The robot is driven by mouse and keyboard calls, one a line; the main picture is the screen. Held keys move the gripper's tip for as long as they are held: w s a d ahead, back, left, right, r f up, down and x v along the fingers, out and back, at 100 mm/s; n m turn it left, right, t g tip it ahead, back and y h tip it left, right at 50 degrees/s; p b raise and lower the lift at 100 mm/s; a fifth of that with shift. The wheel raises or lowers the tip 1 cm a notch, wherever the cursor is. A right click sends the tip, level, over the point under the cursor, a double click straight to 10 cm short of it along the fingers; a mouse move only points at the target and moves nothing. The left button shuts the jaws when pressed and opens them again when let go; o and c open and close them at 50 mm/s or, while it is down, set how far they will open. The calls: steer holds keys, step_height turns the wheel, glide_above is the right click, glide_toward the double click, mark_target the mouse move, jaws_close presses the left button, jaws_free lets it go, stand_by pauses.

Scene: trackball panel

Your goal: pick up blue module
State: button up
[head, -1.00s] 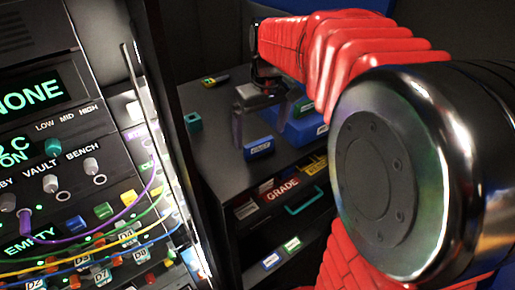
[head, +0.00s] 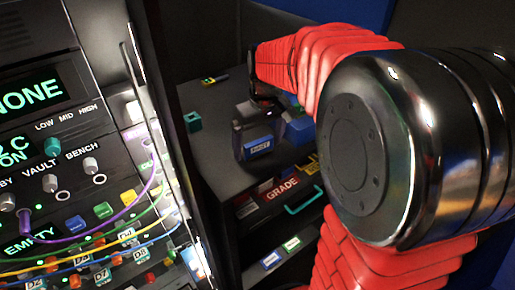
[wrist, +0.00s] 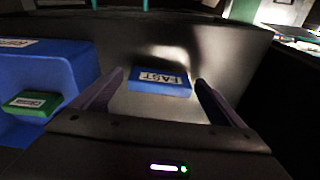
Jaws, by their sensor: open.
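The blue module (head: 261,145) sits on the dark shelf top near its front edge, with a white label on its face. In the wrist view the blue module (wrist: 160,85) lies ahead between my two fingers, with a gap on each side. My gripper (head: 262,132) is open around or just short of it; the exact depth is hard to tell. In the wrist view my gripper (wrist: 160,92) shows both fingers spread and nothing held. The red arm hides part of the shelf behind.
A blue bin (wrist: 40,75) with a green labelled module (wrist: 32,102) stands close beside the left finger. A teal cube (head: 193,121) sits left on the shelf top. A tall rack (head: 60,150) with cables stands at the left. A drawer with a teal handle (head: 303,202) is below.

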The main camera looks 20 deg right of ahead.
mark_target(259, 142)
steer(key=shift+c, duration=0.5)
steer(key=c, duration=0.9)
steer(key=shift+r, duration=0.1)
step_height(259, 142, up, 10)
steer(key=shift+f, duration=0.1)
steer(key=shift+s, duration=0.15)
stand_by(0.3)
